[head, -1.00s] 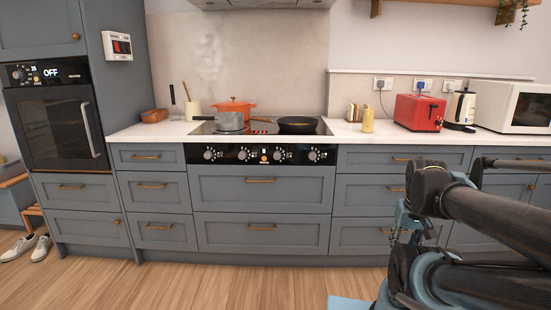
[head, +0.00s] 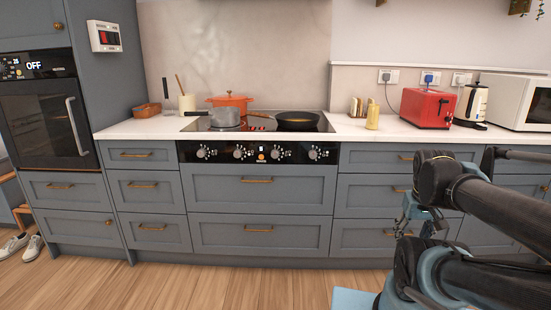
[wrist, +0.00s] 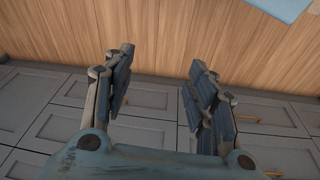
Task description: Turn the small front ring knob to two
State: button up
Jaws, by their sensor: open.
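Several round silver knobs sit in a row on the black control panel (head: 225,153) below the hob: a far-left knob (head: 206,152), a middle-left knob (head: 239,152), a middle-right knob (head: 277,152) and a far-right knob (head: 315,153). A small lit display (head: 261,153) is between the middle two. Their markings are too small to read, so I cannot tell which serves the small front ring. In the wrist view my gripper (wrist: 161,62) is open and empty, over drawer fronts and wooden floor. It is apart from the knobs, which that view does not show.
A grey saucepan (head: 226,117), an orange pot (head: 232,103) and a black frying pan (head: 298,119) stand on the hob. A red toaster (head: 427,107) and a kettle (head: 471,105) are on the worktop to the right. The floor (head: 215,285) before the drawers is clear.

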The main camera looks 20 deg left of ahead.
aim_at(274, 155)
jog(key=w+a+r+n+t+h, duration=0.2)
jog(key=w+n, duration=0.4)
jog(key=w, duration=0.2)
jog(key=w+a+r+n+t+h, duration=0.1)
jog(key=w+r+n, duration=0.3)
jog(key=w, duration=0.5)
jog(key=w+a+n+t, duration=0.5)
jog(key=w+a+n, duration=0.5)
jog(key=a, duration=0.2)
jog(key=w+a+n+t+y, duration=0.3)
jog(key=a+n, duration=0.7)
jog(key=a, duration=0.8)
jog(key=s+a+f+n+t+y, duration=0.1)
jog(key=s+a+n+t+y, duration=0.15)
jog(key=a+n, duration=0.4)
jog(key=s+a+f+n+t+y, duration=0.1)
jog(key=s+a+f+n+t, duration=0.15)
jog(key=a, duration=0.75)
jog(key=shift+n+g, duration=0.3)
jog(key=shift+g, duration=0.1)
jog(key=w+a, duration=0.1)
jog(key=w, duration=0.4)
jog(key=w+a, duration=0.1)
jog(key=w, duration=0.4)
jog(key=w+a+r, duration=0.1)
jog(key=w, duration=0.5)
jog(key=shift+a, duration=0.3)
jog(key=c, duration=1)
